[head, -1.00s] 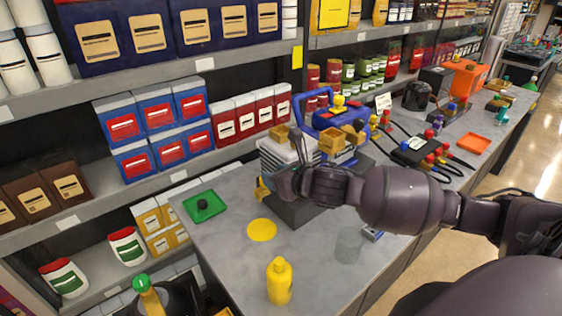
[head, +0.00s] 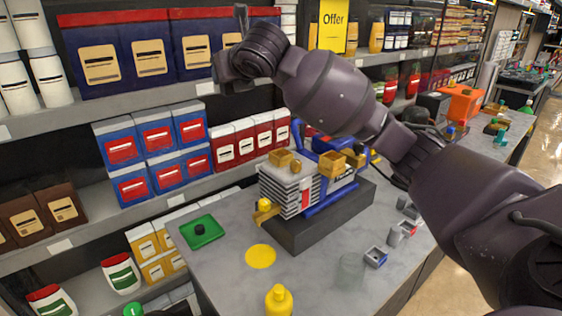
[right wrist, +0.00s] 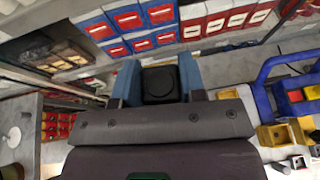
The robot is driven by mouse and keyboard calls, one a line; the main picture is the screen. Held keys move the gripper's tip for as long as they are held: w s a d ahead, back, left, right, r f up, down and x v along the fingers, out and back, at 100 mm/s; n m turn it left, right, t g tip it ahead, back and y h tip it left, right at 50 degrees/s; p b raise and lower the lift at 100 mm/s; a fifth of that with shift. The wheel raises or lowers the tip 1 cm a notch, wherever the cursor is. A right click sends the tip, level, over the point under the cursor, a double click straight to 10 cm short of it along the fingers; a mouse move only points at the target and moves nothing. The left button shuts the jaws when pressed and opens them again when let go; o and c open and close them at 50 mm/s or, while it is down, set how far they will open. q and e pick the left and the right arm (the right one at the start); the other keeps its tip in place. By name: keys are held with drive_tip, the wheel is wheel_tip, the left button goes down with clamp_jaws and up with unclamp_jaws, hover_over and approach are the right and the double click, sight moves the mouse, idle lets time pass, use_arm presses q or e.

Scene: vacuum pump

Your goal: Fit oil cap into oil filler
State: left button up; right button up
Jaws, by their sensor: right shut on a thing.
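My right gripper (head: 228,82) is raised in front of the upper shelf, left of and above the vacuum pump. In the right wrist view its blue-grey fingers (right wrist: 160,72) are shut on a dark squarish thing (right wrist: 160,84), which may be the oil cap. The pump (head: 289,193) has a finned grey body, a blue frame and a dark base. Brass-coloured fittings (head: 333,161) sit on top; I cannot tell which is the oil filler. A small black piece lies on the green tray (head: 215,231). My left gripper is not in view.
A yellow disc (head: 260,257), a yellow bottle (head: 279,301) and a clear cup (head: 350,271) are on the grey bench (head: 310,265). Small boxes (head: 375,257) stand to the right. Stocked shelves (head: 130,105) rise behind. The front left of the bench has free room.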

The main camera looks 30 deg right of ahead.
drive_tip(key=w+d+r+m+g+h+b, duration=0.2)
drive_tip(key=w+d+r+m+g+h, duration=0.25)
drive_tip(key=d+r+m+h, duration=0.55)
drive_tip(key=shift+s+d+f+m+g+h+b, duration=0.3)
drive_tip(key=shift+s+d+f+m+g+h, duration=0.7)
drive_tip(key=shift+f, duration=4.15)
drive_tip(key=shift+s+d+f+m+g+h+b, duration=0.35)
drive_tip(key=shift+f+m+g, duration=1.2)
drive_tip(key=shift+f, duration=3.6)
drive_tip(key=shift+s+d+f+m+g+h+b, duration=0.35)
drive_tip(key=shift+d+f+m+g, duration=0.9)
drive_tip(key=shift+f, duration=3.9)
drive_tip(key=shift+s+a+g, duration=0.2)
drive_tip(key=shift+a+g, duration=0.05)
drive_tip(key=shift+a, duration=0.1)
